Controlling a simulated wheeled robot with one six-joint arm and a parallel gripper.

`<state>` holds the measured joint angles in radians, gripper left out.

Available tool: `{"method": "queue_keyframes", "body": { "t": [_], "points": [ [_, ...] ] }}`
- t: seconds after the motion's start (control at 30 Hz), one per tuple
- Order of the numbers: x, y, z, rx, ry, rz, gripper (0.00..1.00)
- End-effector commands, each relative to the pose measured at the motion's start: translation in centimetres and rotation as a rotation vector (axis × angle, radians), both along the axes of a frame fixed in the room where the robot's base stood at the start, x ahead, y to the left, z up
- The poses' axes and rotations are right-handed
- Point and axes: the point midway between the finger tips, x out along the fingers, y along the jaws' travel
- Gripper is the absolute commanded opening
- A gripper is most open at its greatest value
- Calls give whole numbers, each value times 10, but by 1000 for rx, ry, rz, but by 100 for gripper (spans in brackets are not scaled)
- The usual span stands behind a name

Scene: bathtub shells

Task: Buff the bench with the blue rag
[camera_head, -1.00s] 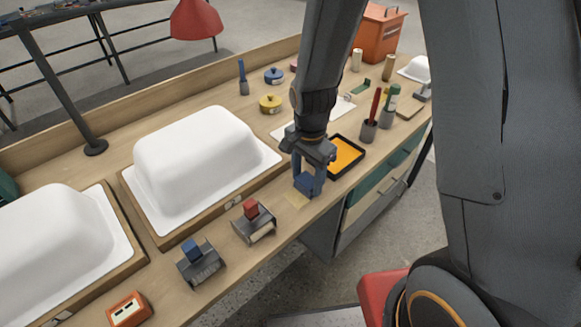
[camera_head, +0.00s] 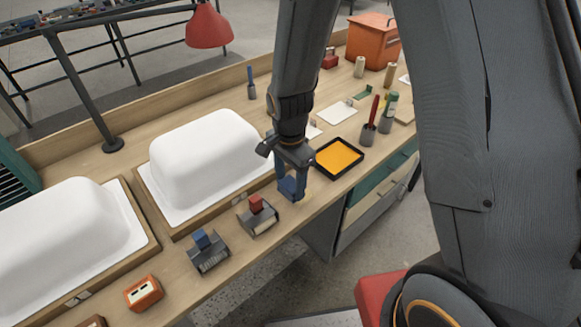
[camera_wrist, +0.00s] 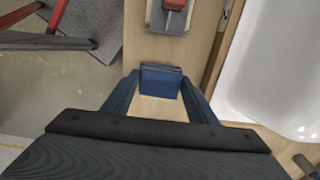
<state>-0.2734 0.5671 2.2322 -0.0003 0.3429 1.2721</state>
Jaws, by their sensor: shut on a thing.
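The wooden bench (camera_head: 232,98) runs diagonally across the head view. My gripper (camera_head: 292,190) is low over its front strip, between a red-handled brush-like tool and a black tray. In the wrist view my gripper (camera_wrist: 160,95) is shut on the blue rag (camera_wrist: 161,82), which shows as a small dark-blue folded block between the fingers. Pale bench wood (camera_wrist: 160,108) shows just below the rag. In the head view the rag is hard to tell from the blue fingers. Whether it touches the wood is unclear.
A red-handled tool (camera_head: 257,213) and a blue-handled tool (camera_head: 208,252) stand on the front strip left of my gripper. A white tub shell (camera_head: 205,155) lies behind them. A black tray with orange inside (camera_head: 339,157) is on the right. Upright tools (camera_head: 369,132) stand beyond it.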

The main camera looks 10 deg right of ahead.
Motion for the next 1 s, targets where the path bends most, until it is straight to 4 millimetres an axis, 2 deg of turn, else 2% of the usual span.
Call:
{"method": "queue_keyframes", "body": {
  "t": [0.1, 0.5, 1.0],
  "points": [
    [0, 0, 14, 0, 0, -1, 24],
    [0, 0, 47, 0, -2, 0, 24],
    [1, 0, 49, 1, -1, 0, 24]
  ]
}}
